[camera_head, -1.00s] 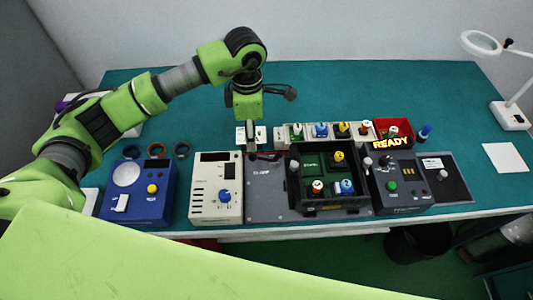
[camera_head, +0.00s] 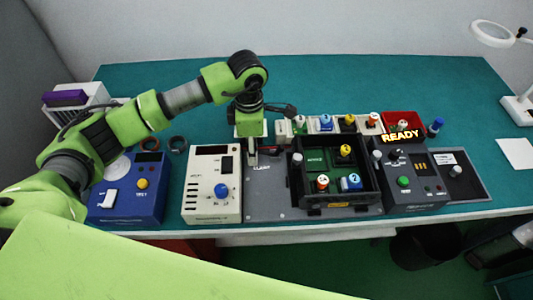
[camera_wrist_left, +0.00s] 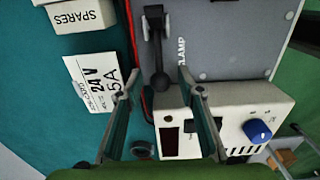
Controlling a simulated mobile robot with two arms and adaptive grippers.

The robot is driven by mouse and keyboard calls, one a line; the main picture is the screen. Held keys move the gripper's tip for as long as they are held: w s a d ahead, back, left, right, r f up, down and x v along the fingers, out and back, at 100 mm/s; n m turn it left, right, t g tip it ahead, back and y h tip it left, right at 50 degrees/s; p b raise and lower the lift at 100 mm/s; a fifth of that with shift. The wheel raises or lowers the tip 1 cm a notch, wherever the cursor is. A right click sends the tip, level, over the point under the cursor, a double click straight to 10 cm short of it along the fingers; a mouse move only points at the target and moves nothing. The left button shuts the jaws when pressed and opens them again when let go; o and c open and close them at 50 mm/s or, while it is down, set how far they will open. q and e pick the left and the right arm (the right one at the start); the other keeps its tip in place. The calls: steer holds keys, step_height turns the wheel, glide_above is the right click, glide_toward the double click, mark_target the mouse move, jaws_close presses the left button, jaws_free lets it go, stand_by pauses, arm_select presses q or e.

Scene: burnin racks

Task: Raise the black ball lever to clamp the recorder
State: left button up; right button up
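The black ball lever (camera_wrist_left: 160,80) shows in the left wrist view, its arm running up to a clamp bracket (camera_wrist_left: 154,14) on the grey plate marked CLAMP. My left gripper (camera_wrist_left: 158,74) is open, with one finger on each side of the ball; I cannot tell whether they touch it. In the head view my left gripper (camera_head: 252,160) points down at the left edge of the grey plate (camera_head: 268,195) and hides the lever. A black open box (camera_head: 340,208), probably the recorder, stands right of the plate with several coloured parts in it. My right gripper is not in view.
A cream box (camera_head: 208,200) with a blue knob is close to the left gripper, and a blue box (camera_head: 120,205) is farther left. A dark box (camera_head: 415,190) under the READY sign stands right. Small bins (camera_head: 325,122) line the back. The rear table is clear.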

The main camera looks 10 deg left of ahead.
arm_select(q)
jaws_close()
steer(key=shift+r, duration=0.15)
